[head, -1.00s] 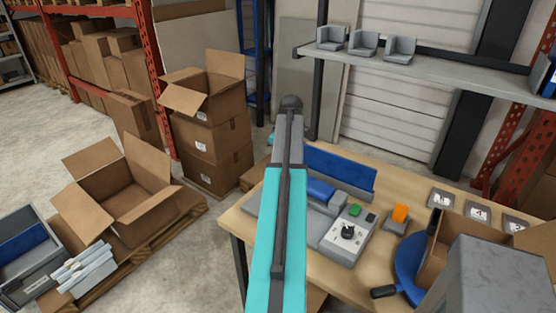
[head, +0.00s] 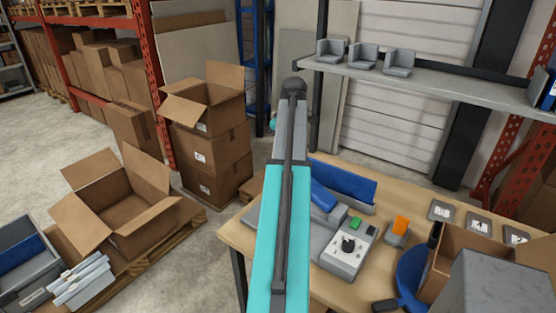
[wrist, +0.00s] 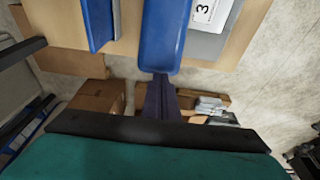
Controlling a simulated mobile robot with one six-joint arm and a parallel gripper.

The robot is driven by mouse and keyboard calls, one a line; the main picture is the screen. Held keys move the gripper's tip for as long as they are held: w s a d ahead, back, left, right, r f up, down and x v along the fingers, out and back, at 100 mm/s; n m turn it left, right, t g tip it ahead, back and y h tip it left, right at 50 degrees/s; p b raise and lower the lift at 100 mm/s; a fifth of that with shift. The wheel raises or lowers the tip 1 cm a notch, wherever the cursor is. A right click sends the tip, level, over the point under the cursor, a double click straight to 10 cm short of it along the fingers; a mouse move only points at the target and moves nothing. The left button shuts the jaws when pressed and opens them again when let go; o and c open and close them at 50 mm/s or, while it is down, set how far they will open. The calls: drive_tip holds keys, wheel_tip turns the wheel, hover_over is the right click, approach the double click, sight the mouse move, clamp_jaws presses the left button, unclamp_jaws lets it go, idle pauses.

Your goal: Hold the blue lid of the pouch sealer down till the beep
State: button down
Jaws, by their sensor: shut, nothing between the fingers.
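The grey pouch sealer stands on the wooden table in the head view, partly hidden behind my teal arm. Its blue lid (head: 324,196) shows just right of the arm, and its control box (head: 345,250) has a black knob and a green button. In the wrist view the blue lid (wrist: 162,35) is a long bar with a rounded end near my gripper. My gripper (wrist: 161,82) is dark, shut and empty, at that rounded end. I cannot tell whether it touches the lid. In the head view the gripper is hidden by the arm.
A long blue panel (head: 345,181) stands behind the lid. Grey numbered plates (head: 478,222) lie at the back right. Cartons fill the floor at left.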

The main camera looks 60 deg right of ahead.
drive_tip(key=shift+w+b+v, duration=0.15)
drive_tip(key=shift+b+v, duration=0.05)
drive_tip(key=shift+v, duration=0.65)
drive_tip(key=shift+w+b+v, duration=0.1)
drive_tip(key=shift+b+v, duration=0.1)
drive_tip(key=shift+v, duration=0.7)
drive_tip(key=shift+d, duration=0.1)
